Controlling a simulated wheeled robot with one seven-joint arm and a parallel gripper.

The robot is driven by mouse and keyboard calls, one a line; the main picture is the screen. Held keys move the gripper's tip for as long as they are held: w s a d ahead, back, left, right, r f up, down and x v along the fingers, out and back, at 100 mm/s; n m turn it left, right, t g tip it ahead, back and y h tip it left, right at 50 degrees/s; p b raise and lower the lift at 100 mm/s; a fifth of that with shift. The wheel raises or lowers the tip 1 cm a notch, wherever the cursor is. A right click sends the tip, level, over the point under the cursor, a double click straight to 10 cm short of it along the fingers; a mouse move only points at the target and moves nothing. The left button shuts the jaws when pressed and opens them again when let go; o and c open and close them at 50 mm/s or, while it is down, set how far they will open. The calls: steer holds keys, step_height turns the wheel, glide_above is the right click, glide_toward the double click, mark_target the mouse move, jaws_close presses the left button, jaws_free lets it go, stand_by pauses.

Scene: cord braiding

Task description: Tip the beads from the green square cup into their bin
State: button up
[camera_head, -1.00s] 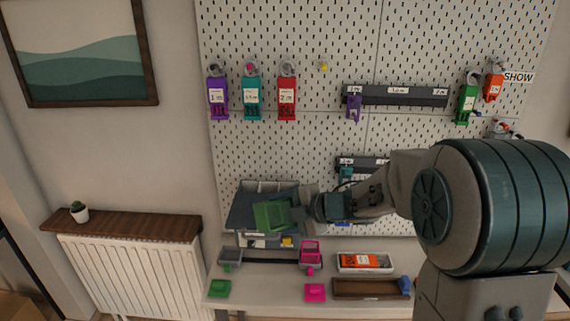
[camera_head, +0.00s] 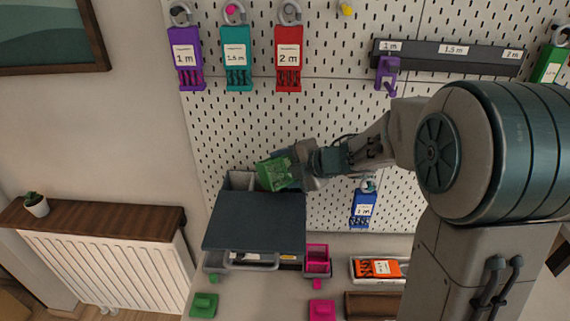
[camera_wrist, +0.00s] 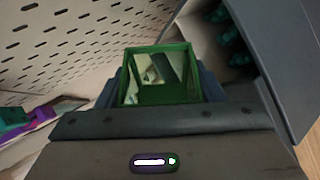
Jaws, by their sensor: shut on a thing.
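The green square cup (camera_head: 272,174) is held by my gripper (camera_head: 290,170), tilted, at the back of a dark-topped unit in the head view. In the wrist view the cup (camera_wrist: 160,98) shows its square opening between my finger tips, with pale shapes inside that I cannot identify as beads. Light grey bin compartments (camera_head: 238,181) show at the unit's back left, beside the cup; their contents are hidden in the head view. In the wrist view, teal pieces (camera_wrist: 234,40) lie in a compartment right of the cup.
The unit's broad dark panel (camera_head: 252,222) lies in front of the compartments. The pegboard (camera_head: 235,125) rises close behind the cup. A pink holder (camera_head: 317,260), a green block (camera_head: 204,304) and a white tray (camera_head: 375,270) with an orange tag are at the front.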

steer(key=shift+w+f, duration=0.25)
steer(key=shift+w, duration=0.1)
steer(key=r+n+t+h+b, duration=0.1)
steer(key=n+h, duration=0.1)
steer(key=h, duration=0.1)
steer(key=shift+r, duration=0.15)
steer(key=shift+d+r+n+t+h+p, duration=0.1)
steer(key=shift+r+n+t+h+p, duration=0.35)
steer(key=shift+r+n+t+h, duration=0.4)
steer(key=shift+w+d+r+n+t+h, duration=0.15)
steer(key=shift+n+t+h, duration=0.3)
steer(key=shift+h, duration=0.25)
steer(key=shift+w+d+r+n+t+h, duration=0.15)
steer(key=shift+n+t+h, duration=0.15)
steer(key=shift+n+h, duration=0.3)
steer(key=shift+s, duration=0.1)
